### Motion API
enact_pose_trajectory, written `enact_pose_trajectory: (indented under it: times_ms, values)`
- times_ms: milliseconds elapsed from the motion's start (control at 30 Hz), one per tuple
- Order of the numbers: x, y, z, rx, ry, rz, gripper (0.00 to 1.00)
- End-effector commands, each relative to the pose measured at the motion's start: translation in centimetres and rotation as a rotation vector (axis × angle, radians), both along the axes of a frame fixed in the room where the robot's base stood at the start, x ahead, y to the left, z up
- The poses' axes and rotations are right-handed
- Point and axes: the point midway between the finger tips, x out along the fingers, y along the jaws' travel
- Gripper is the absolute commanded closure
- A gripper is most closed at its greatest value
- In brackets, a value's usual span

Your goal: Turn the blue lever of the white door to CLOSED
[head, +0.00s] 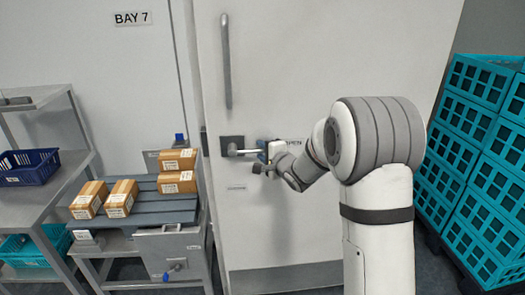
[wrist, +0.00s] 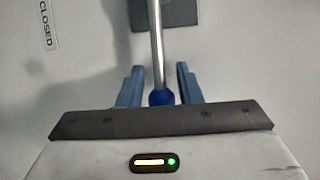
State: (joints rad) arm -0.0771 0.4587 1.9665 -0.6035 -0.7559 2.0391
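The white door (head: 275,215) fills the middle of the head view. Its lever sticks out sideways to the right from a dark plate (head: 231,144), roughly level; its metal bar (head: 245,152) shows there. In the wrist view the bar (wrist: 156,45) runs down from the plate (wrist: 165,14) to the blue end (wrist: 161,97). My gripper (wrist: 160,77) is open, one finger on each side of the lever, the blue end between the finger bases. A CLOSED label (wrist: 46,22) is at upper left in the wrist view. A small label (head: 236,187) below the plate is unreadable in the head view.
A vertical door handle (head: 226,62) is above the lever. A grey bench (head: 150,208) with several cardboard boxes stands left of the door. A grey shelf (head: 50,190) with a dark blue basket (head: 28,168) is further left. Stacked teal crates (head: 480,150) stand at right.

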Motion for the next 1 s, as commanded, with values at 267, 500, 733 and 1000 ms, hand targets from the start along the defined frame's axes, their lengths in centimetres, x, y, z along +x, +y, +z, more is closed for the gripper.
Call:
enact_pose_trajectory:
  times_ms: [267,500,733,1000]
  values:
    - [0.47,0.10,-0.13,-0.001,0.001,-0.002,0.68]
    - [0.45,0.09,-0.12,-0.001,0.001,-0.002,0.83]
    - [0.46,0.04,-0.10,0.000,0.000,-0.003,1.00]
    - [0.52,-0.13,-0.10,0.000,0.001,-0.007,1.00]
